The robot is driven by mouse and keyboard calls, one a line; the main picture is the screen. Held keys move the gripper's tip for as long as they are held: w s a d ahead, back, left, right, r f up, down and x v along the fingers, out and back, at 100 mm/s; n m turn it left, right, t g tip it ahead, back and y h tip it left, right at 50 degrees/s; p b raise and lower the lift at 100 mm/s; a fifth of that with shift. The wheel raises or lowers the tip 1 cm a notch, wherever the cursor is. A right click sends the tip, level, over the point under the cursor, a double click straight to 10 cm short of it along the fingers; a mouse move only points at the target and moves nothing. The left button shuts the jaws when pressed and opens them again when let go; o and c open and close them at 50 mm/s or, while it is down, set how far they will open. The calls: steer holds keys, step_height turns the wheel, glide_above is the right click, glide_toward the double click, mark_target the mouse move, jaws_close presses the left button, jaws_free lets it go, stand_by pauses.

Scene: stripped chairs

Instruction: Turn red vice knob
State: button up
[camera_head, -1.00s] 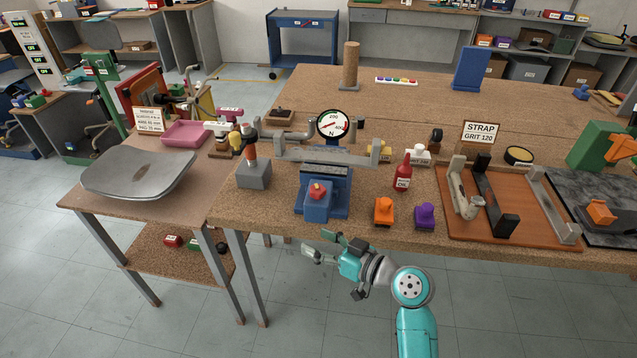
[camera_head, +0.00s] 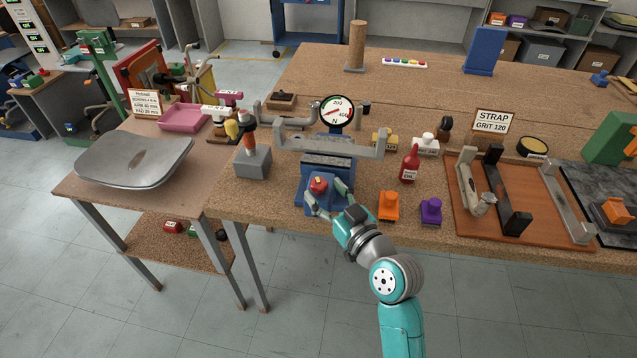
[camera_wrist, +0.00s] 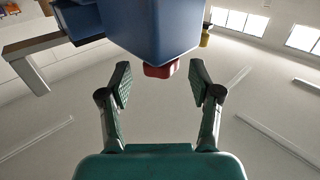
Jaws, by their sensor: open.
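The red vice knob (camera_head: 318,184) sits on the front of the blue vice (camera_head: 318,200) at the table's front edge. In the wrist view the red knob (camera_wrist: 160,70) shows just below the blue vice body (camera_wrist: 155,25), between and a little beyond the fingertips. My gripper (camera_head: 328,192) is open, with one finger on each side of the knob in the head view. In the wrist view my gripper (camera_wrist: 160,78) has both fingers spread and holds nothing. I cannot tell whether either finger touches the knob.

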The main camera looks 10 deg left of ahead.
mark_target(324, 191)
steer(key=shift+x, duration=1.65)
steer(key=c, duration=1.2)
